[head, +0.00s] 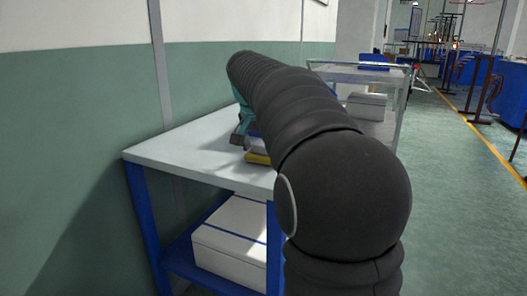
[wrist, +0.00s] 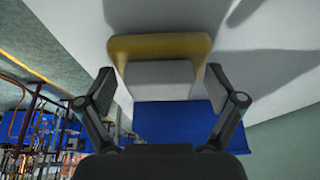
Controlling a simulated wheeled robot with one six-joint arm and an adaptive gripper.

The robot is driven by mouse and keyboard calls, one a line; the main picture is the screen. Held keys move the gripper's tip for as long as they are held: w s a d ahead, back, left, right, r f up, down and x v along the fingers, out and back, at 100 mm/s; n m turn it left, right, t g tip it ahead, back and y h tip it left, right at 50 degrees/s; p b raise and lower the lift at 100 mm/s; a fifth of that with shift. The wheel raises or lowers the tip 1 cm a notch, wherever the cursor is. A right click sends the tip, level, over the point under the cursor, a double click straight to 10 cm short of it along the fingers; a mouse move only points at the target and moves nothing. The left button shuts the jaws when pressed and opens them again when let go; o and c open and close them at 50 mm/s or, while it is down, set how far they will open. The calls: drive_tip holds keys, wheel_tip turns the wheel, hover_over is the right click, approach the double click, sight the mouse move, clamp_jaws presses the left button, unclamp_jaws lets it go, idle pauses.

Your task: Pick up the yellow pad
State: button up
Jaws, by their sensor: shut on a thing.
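The yellow pad (wrist: 160,45) lies across the upper middle of the wrist view. It also shows in the head view as a small yellow edge (head: 257,158) at table height, partly hidden by my arm. My gripper (wrist: 160,80) has its two dark fingers spread wide, with the tips at the left and right ends of the pad, and is shut on it. A pale grey block (wrist: 160,80) and a flat blue thing (wrist: 175,122) show between the fingers, below the pad in the picture. Whether the pad is clear of the table cannot be told.
The white-topped table (head: 170,152) has blue legs and stands against the green wall. A white box (head: 232,240) sits on its lower shelf. A small teal thing (head: 242,118) is partly hidden behind my arm. A trolley (head: 330,72) stands behind. Open floor (head: 455,220) lies to the right.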

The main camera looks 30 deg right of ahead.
wheel_tip(320, 180, up, 4)
drive_tip(key=shift+r+p, duration=0.15)
drive_tip(key=shift+p, duration=0.35)
drive_tip(key=d+r+p, duration=0.1)
drive_tip(key=d+r, duration=0.2)
drive_tip(key=d, duration=0.2)
drive_tip(key=w+d+r+p, duration=0.1)
drive_tip(key=d+r, duration=0.2)
drive_tip(key=d, duration=0.3)
drive_tip(key=shift+w+d+p, duration=0.2)
drive_tip(key=shift+p, duration=0.15)
